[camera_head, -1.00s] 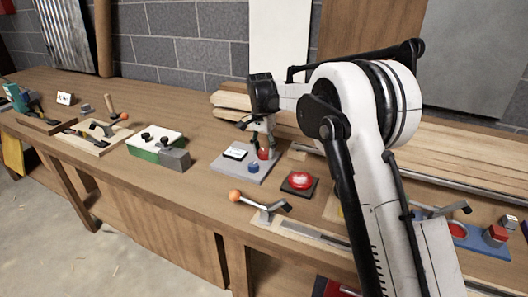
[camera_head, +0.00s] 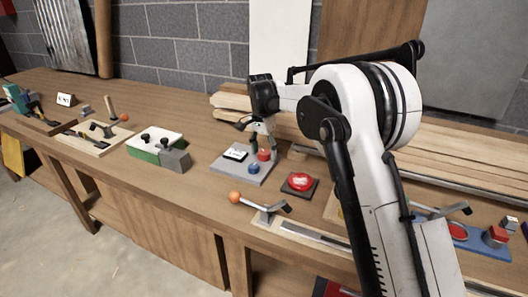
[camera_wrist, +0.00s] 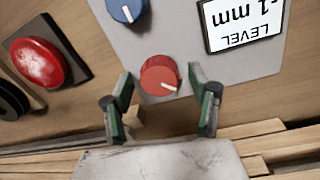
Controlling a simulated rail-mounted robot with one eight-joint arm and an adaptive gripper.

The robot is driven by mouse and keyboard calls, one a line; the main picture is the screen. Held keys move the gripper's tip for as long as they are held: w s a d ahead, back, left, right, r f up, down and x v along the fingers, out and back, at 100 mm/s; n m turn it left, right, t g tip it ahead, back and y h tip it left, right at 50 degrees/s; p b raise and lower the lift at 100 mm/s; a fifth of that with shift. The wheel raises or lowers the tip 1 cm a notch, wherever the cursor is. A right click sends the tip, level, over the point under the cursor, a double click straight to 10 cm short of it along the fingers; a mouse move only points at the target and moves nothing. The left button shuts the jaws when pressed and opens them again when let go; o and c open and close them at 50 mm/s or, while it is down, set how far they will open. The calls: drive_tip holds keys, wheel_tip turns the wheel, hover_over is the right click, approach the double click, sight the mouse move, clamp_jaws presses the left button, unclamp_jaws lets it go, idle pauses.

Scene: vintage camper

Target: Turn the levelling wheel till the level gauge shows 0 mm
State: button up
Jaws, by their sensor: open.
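A grey panel (camera_head: 238,169) on the bench carries a level gauge (camera_head: 235,154), a red knob (camera_head: 264,155) and a blue knob (camera_head: 254,168). In the wrist view the gauge (camera_wrist: 243,20) is upside down. "LEVEL", a 1 and "mm" show, but the start of the number is unclear. I cannot tell which knob is the levelling wheel. My gripper (camera_wrist: 161,88) is open, with one finger on each side of the red knob in the picture and no visible hold.
A red button (camera_head: 300,182) on a dark base sits right of the panel. A lever with an orange ball (camera_head: 235,197) stands in front. A green and white box (camera_head: 155,143) is to the left. Timber boards (camera_head: 235,101) lie behind my gripper.

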sight(262, 151)
wheel_tip(262, 151, up, 12)
drive_tip(key=shift+w+a, duration=0.2)
drive_tip(key=shift+a, duration=0.1)
idle(0.3)
